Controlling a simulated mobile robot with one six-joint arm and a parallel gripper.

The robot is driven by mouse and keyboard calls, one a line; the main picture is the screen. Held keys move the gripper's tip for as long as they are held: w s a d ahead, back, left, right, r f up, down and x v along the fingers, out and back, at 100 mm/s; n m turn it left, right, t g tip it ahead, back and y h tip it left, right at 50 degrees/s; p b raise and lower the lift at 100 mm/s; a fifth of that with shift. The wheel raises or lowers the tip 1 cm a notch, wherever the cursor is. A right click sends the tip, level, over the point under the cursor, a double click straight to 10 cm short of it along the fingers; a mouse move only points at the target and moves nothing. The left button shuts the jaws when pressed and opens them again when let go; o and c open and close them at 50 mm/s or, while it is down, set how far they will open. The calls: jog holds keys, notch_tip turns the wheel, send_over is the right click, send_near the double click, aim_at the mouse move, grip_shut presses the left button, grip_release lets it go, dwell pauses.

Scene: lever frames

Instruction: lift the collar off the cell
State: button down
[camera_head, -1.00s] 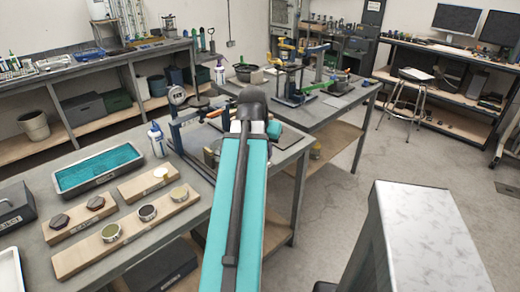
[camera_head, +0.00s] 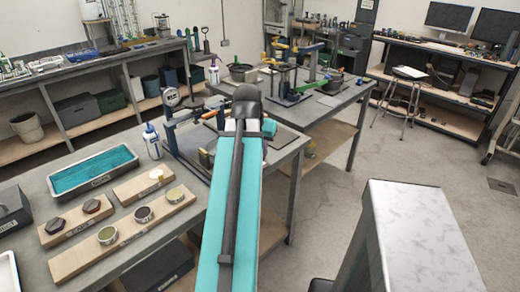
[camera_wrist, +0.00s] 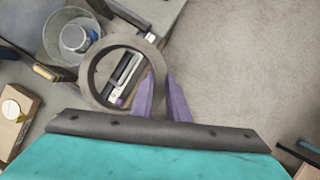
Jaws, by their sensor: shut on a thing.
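In the wrist view a grey ring, the collar (camera_wrist: 87,88), is held at its right side between the two purple fingers of my gripper (camera_wrist: 162,84). The ring's middle is open, and a pale part shows through it, lower down. A round metal pot with a smaller cylinder inside (camera_wrist: 74,39), seemingly the cell, stands up and left of the ring. The ring overlaps its lower right edge in the picture; I cannot tell the height between them. In the head view my arm hides the gripper and collar.
The bench holds a blue-filled tray (camera_head: 65,182), a white bottle (camera_head: 152,142), a blue stand (camera_head: 171,135) and wooden boards with round pieces (camera_head: 70,262). A pale-topped block (camera_head: 420,215) stands at the right. Open floor (camera_head: 330,190) lies right of the bench.

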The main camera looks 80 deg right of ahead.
jog(key=shift+r+p, duration=1.55)
jog(key=shift+r, duration=0.25)
